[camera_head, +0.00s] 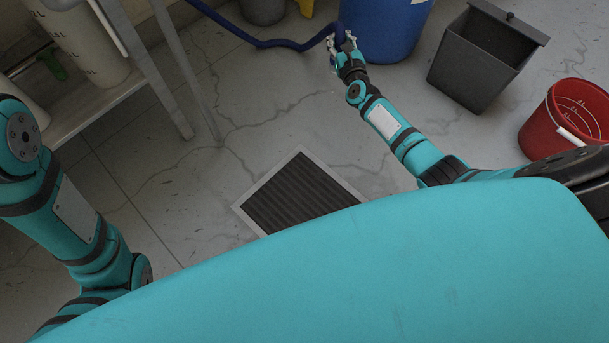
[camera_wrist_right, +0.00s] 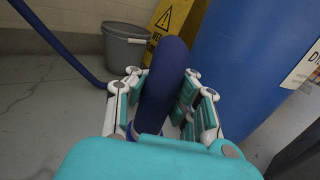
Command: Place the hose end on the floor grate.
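The blue hose (camera_head: 272,43) runs in from the top left to my right gripper (camera_head: 341,42), in front of the blue drum. In the right wrist view the hose end (camera_wrist_right: 163,85) stands between the fingers of the right gripper (camera_wrist_right: 160,98), with the pads close against both sides; the gripper looks shut on it. The floor grate (camera_head: 305,193) is a dark slatted panel in a light frame. It lies bare, nearer my body than the gripper and to its left; my body hides its near corner. My left arm shows at the left, but its gripper is out of view.
A blue drum (camera_head: 383,28) stands just beyond the right gripper. A dark grey bin (camera_head: 470,65) and a red bucket (camera_head: 560,122) stand to the right. A grey bucket (camera_wrist_right: 124,50) and yellow sign (camera_wrist_right: 166,22) are behind. A table (camera_head: 105,90) is at left. Floor around the grate is clear.

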